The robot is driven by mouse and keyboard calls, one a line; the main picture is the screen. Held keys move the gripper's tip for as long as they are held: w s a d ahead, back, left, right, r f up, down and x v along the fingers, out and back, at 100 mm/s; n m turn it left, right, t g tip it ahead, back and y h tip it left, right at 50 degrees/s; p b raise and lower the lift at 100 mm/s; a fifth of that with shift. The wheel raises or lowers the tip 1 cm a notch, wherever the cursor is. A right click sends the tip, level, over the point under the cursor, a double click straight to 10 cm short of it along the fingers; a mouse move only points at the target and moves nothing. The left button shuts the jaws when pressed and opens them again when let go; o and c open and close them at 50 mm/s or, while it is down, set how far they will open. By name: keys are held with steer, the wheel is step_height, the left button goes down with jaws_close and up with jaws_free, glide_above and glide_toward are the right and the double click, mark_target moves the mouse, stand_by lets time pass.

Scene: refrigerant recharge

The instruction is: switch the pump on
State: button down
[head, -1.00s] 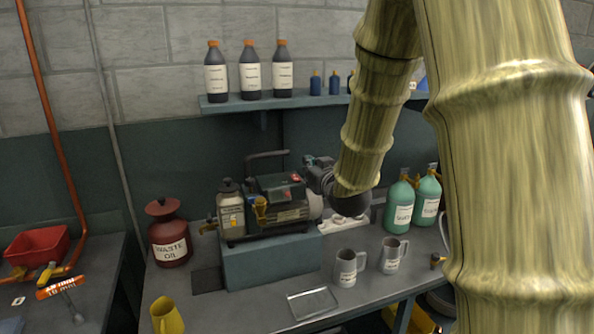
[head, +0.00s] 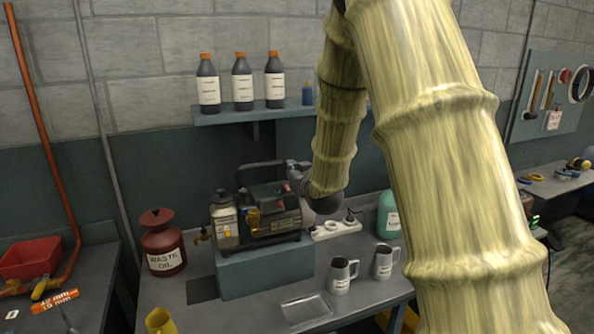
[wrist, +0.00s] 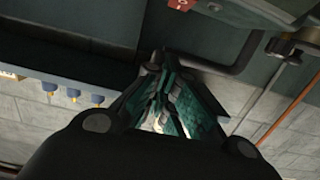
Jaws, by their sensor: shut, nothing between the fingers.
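The pump (head: 276,220) is a dark machine with a carry handle and a red part (head: 286,187) on its top. It stands on a blue-grey block (head: 262,271) on the bench. My gripper (head: 293,168) is shut and empty, at the pump's upper right, beside the handle and near the red part. I cannot tell whether it touches. In the wrist view my gripper (wrist: 155,68) shows its teal finger pads drawn together, and a red part (wrist: 182,4) shows at the top edge. My arm hides the pump's right rear; the switch itself is not clear.
A white power strip (head: 335,229) lies right of the pump. A red waste oil can (head: 162,245) stands left. A shelf (head: 240,115) with bottles hangs above.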

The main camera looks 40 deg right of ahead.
steer(key=shift+w+d+f+p, duration=0.15)
steer(key=shift+w+f+p, duration=0.15)
steer(key=shift+w, duration=0.3)
steer(key=shift+w+d+f+p, duration=0.15)
steer(key=shift+w+f+p, duration=0.15)
steer(key=shift+w, duration=0.25)
steer(key=shift+w+f+p, duration=0.2)
steer(key=shift+f+p, duration=0.35)
steer(key=shift+f, duration=0.95)
